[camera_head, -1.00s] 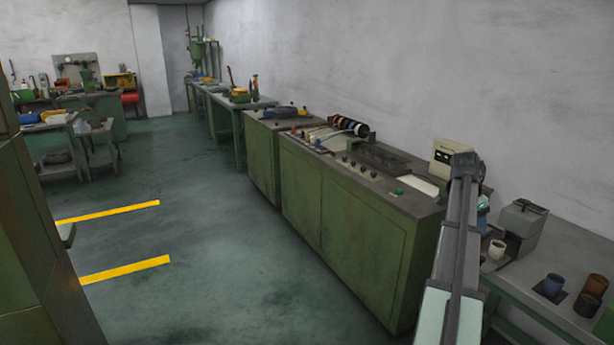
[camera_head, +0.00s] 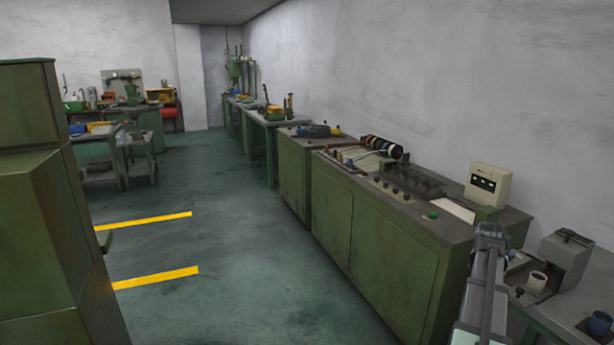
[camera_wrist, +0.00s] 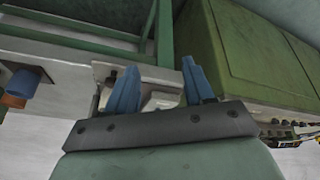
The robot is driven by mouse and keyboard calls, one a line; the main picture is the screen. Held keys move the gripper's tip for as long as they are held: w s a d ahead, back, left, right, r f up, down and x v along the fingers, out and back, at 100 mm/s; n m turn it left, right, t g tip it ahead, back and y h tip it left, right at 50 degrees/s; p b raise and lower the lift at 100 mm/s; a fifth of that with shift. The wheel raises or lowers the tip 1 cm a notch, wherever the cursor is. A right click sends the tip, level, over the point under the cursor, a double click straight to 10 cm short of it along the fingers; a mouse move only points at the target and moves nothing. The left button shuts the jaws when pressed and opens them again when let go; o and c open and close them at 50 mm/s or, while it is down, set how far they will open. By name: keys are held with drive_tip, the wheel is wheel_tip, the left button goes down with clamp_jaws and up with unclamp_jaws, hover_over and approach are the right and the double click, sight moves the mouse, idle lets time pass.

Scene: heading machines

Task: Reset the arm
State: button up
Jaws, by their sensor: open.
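My arm (camera_head: 485,295) rises from the bottom right in the head view, in front of the side table. My gripper (camera_wrist: 160,85) shows in the wrist view with its two blue fingers apart and nothing between them. Behind the fingers, farther off, are the grey table and a pale boxy device (camera_wrist: 162,97). The gripper tips cannot be made out in the head view.
A long green cabinet (camera_head: 385,255) stands left of my arm. A tall green machine (camera_head: 50,215) stands at far left. Open floor (camera_head: 230,290) lies between.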

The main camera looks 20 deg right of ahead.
drive_tip(key=a+f+n+g+y, duration=0.2)
drive_tip(key=a+f+n+y, duration=0.3)
drive_tip(key=a+f, duration=2.7)
drive_tip(key=s+a+f+n+g, duration=0.2)
drive_tip(key=s+a+f, duration=0.4)
drive_tip(key=a, duration=0.3)
drive_tip(key=s+a+f+n+g, duration=0.2)
drive_tip(key=s+a+f, duration=0.4)
drive_tip(key=s+a, duration=0.3)
drive_tip(key=s+a+f+n+g, duration=0.2)
drive_tip(key=s+a+f, duration=0.4)
drive_tip(key=a, duration=0.5)
drive_tip(key=shift+s+a+f+n, duration=0.25)
drive_tip(key=shift+s+n, duration=0.25)
drive_tip(key=shift+s, duration=0.15)
drive_tip(key=shift+r, duration=0.1)
